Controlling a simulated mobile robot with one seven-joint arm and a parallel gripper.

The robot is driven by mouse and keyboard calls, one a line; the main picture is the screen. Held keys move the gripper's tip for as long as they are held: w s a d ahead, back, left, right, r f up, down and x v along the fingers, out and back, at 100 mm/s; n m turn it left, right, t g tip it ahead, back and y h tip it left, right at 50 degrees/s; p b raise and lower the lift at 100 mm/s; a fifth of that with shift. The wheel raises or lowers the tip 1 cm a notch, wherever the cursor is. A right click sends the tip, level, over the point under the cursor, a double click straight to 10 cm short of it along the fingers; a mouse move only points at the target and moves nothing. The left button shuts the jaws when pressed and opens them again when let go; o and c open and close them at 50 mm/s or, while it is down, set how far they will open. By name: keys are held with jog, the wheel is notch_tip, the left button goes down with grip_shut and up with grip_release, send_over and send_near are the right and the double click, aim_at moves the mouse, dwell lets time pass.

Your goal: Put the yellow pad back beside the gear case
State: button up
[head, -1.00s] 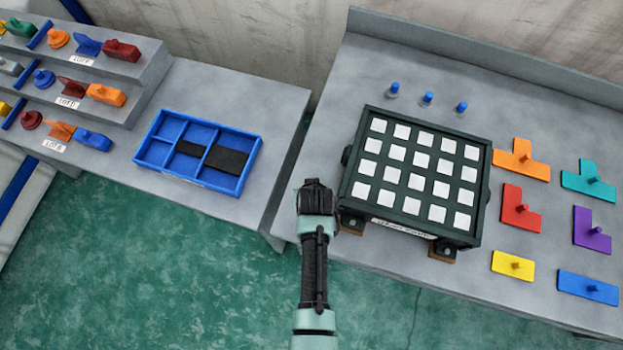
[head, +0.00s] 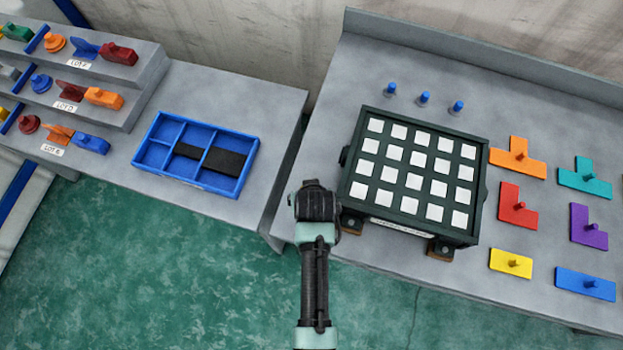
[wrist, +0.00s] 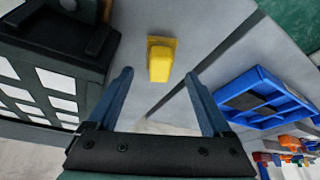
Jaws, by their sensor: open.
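The yellow pad (wrist: 161,57) is a small block with a wider flat end, on the grey bench top. In the wrist view it shows just past the fingertips of my gripper (wrist: 158,76), between their lines and apart from both. My gripper is open and empty. The dark gear case (head: 413,178), topped with white squares, stands on the bench; it also shows at the left of the wrist view (wrist: 60,62), with bare bench between it and the pad. In the head view my arm's end is at the case's left front corner and hides this pad and my fingers.
Flat coloured pieces with pegs, including another yellow one (head: 511,263), lie right of the case. Several blue pegs (head: 424,98) stand behind it. A blue divided tray (head: 145,152) sits on the left table, across a gap. Stepped racks (head: 120,75) hold parts further left.

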jog(key=v, duration=0.8)
jog(key=w+r+t, duration=0.4)
jog(key=w+r, duration=0.3)
jog(key=r, duration=0.4)
jog(key=w+r+t, duration=0.3)
jog(key=w+r, duration=0.5)
jog(key=r, duration=0.2)
notch_tip(320, 180, up, 18)
jog(key=w+t, duration=0.2)
jog(key=t, duration=0.3)
jog(key=s+r+t, duration=0.3)
jog(key=s+r, duration=0.1)
jog(key=r, duration=0.6)
jog(key=s+r+t, duration=0.4)
jog(key=s+r, duration=0.1)
jog(key=r, duration=0.5)
jog(key=s+r+m+t, duration=0.1)
jog(key=s+r+t, duration=0.2)
jog(key=r, duration=0.8)
jog(key=shift+s+t, duration=0.4)
jog(key=shift+s, duration=0.5)
jog(key=shift+a, duration=0.15)
